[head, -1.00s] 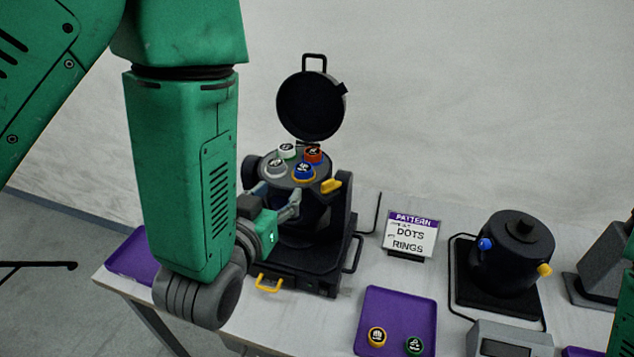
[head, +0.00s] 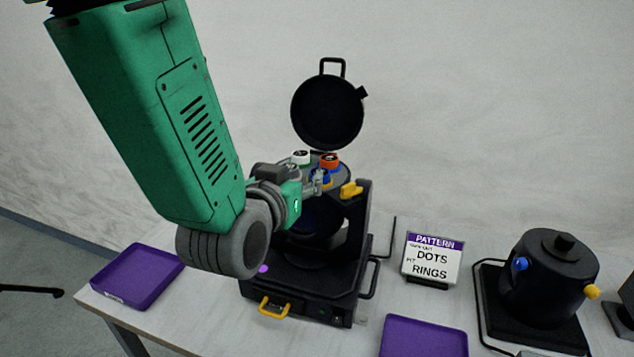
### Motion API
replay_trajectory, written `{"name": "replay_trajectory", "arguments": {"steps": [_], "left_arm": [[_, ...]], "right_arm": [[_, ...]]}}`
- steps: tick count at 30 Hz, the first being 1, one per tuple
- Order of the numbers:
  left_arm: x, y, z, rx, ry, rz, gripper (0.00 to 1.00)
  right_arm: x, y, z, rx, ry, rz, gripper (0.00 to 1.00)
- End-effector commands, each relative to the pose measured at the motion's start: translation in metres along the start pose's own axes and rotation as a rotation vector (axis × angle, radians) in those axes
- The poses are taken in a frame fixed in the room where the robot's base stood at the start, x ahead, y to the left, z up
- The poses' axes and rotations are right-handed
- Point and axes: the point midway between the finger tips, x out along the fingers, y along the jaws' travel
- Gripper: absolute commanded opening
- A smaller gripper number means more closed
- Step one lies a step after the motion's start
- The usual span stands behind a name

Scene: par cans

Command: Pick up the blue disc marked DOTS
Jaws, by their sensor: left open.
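The blue disc (head: 327,178) sits on top of the open par can (head: 345,240), mostly hidden behind my left gripper. Its marking cannot be read. My left gripper (head: 318,182) is open, with its fingers at the blue disc; I cannot tell whether they touch it. A white disc (head: 301,158) and an orange disc (head: 329,161) sit behind it on the same top. The grey disc is hidden by my gripper. My right gripper is not in view.
The round lid (head: 328,112) stands open behind the discs. A pattern sign (head: 432,260) reading DOTS and RINGS stands to the right. A second, closed can (head: 546,280) is further right. Purple trays lie at the left (head: 138,276) and front (head: 425,338).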

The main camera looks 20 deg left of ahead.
Motion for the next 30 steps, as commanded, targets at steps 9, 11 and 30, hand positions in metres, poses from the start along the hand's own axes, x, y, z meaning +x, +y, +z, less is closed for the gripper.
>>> {"name": "replay_trajectory", "arguments": {"steps": [9, 11, 30], "left_arm": [[0.037, 0.019, 0.006, 0.016, 0.001, 0.0, 0.43], [0.045, 0.019, 0.006, 0.016, 0.0, 0.0, 0.43], [0.054, 0.009, 0.01, 0.01, -0.005, -0.002, 0.12]], "right_arm": [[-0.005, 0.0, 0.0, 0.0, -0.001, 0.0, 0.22], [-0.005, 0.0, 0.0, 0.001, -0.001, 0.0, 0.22], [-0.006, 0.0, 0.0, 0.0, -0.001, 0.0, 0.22]]}}
